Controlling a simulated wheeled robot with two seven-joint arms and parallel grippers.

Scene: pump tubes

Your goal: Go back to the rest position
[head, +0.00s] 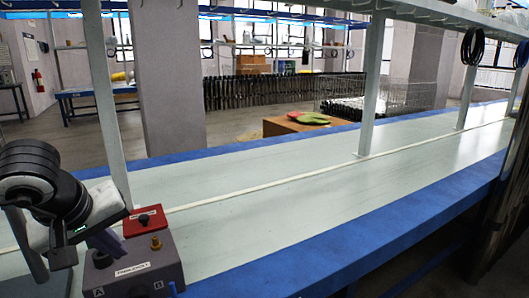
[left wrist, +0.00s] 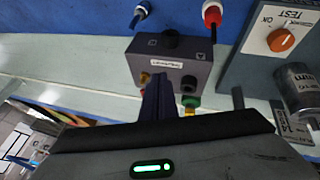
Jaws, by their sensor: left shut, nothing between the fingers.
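My left gripper (head: 110,249) is at the lower left of the head view, with its dark fingers together and nothing between them. In the left wrist view its fingertips (left wrist: 156,84) are shut in front of a grey pump box. That box (head: 165,262) has a white label, black knobs and a brass fitting. It also shows in the left wrist view (left wrist: 190,60). The fingers overlap the box in both views, and I cannot tell whether they touch it. My right gripper is not in view.
A red box (head: 145,220) with a black knob sits behind the grey box. The left wrist view shows a test box (left wrist: 252,66) with an orange dial and a metal cylinder (left wrist: 297,90). The long bench (head: 300,200) is clear to the right. Shelf posts (head: 372,80) rise from it.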

